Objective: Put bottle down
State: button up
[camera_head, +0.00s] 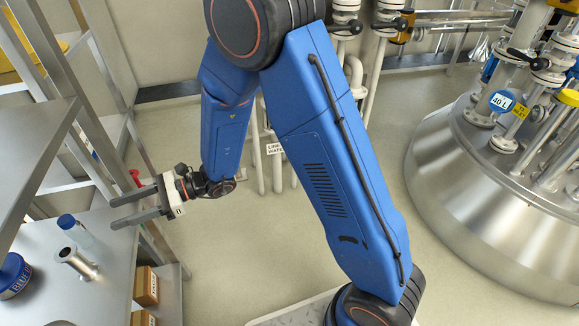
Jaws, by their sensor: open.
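A clear bottle with a blue cap (79,233) stands on the metal shelf (115,270) at the left. My gripper (113,212) is open, its two grey fingers pointing left towards the bottle. Nothing shows between the fingers. The fingertips appear a little to the right of the bottle and apart from it; their exact height over the shelf is hard to tell.
A metal cylinder (77,263) lies or leans near the bottle. A blue-lidded container (13,275) stands at the left edge. A red object (135,177) is behind my gripper. Cardboard boxes (146,286) sit lower down. A large steel vessel (480,210) fills the right; floor between is clear.

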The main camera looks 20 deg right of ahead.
jog(key=s+d+r+n+g+h, duration=0.1)
jog(key=s+d+r+n+h, duration=0.25)
jog(key=d, duration=0.45)
jog(key=s+d+r+n+g+h, duration=0.2)
jog(key=s+d+r+n, duration=0.3)
jog(key=d, duration=0.2)
jog(key=s+d+r+n+t+h, duration=0.1)
jog(key=s+d+n+t+h, duration=0.1)
jog(key=d, duration=1)
jog(key=s+d+r+n+t+h, duration=0.1)
jog(key=s+d+n+t+h, duration=0.2)
jog(key=d, duration=0.9)
jog(key=s+d+n+t+h, duration=0.3)
jog(key=d+t+h, duration=0.2)
jog(key=d, duration=0.8)
jog(key=shift+s+r+h, duration=0.2)
jog(key=shift+r+h, duration=0.2)
jog(key=shift+h, duration=0.75)
jog(key=shift+o, duration=0.5)
